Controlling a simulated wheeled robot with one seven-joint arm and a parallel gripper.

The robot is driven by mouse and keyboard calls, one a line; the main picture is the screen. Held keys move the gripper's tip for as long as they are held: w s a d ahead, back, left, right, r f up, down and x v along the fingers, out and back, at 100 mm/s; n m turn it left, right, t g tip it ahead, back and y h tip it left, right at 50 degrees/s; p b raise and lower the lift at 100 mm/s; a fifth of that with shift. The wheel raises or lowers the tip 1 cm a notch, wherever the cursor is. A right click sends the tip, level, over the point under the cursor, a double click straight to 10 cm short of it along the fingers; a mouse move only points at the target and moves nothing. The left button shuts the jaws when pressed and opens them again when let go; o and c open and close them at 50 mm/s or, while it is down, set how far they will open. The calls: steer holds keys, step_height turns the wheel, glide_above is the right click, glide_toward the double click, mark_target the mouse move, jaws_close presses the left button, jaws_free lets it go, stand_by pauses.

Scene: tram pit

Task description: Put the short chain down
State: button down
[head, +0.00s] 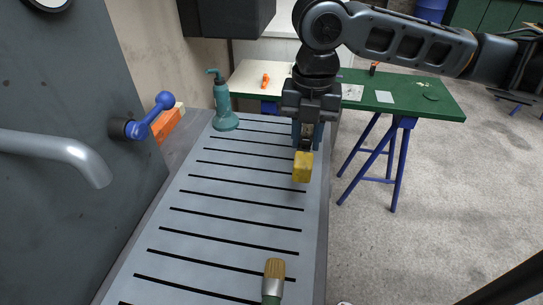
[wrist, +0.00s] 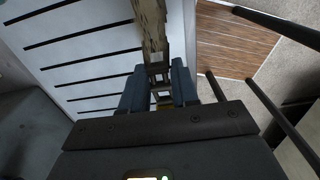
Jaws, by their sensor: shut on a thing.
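My gripper (head: 307,136) is above the far right part of the grey slotted bench top, pointing down. In the wrist view, my gripper's two blue fingers (wrist: 158,88) are shut on the short chain (wrist: 158,72), whose dark square links show between them. In the head view, a worn yellow block (head: 302,168) hangs just below the fingers, seemingly at the chain's end. The block also shows in the wrist view (wrist: 151,25). I cannot tell whether the block touches the bench top. Part of the chain is hidden by the fingers.
The slotted bench top (head: 215,226) is mostly clear. A teal bottle-shaped tool (head: 222,106) stands at its far left corner, and a wooden-ended brush-like thing (head: 274,272) at the near edge. A grey cabinet with a blue-knobbed lever (head: 160,108) is left. A green table (head: 430,101) stands behind.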

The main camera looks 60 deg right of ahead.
glide_above(276, 173)
step_height(276, 173, down, 3)
steer(key=shift+f+p, duration=0.2)
steer(key=shift+p, duration=0.15)
steer(key=shift+f, duration=2)
steer(key=shift+f, duration=0.1)
steer(key=shift+f, duration=0.15)
steer(key=c, duration=0.8)
jaws_free()
steer(key=shift+c, duration=0.2)
step_height(276, 173, up, 12)
steer(key=shift+r, duration=0.25)
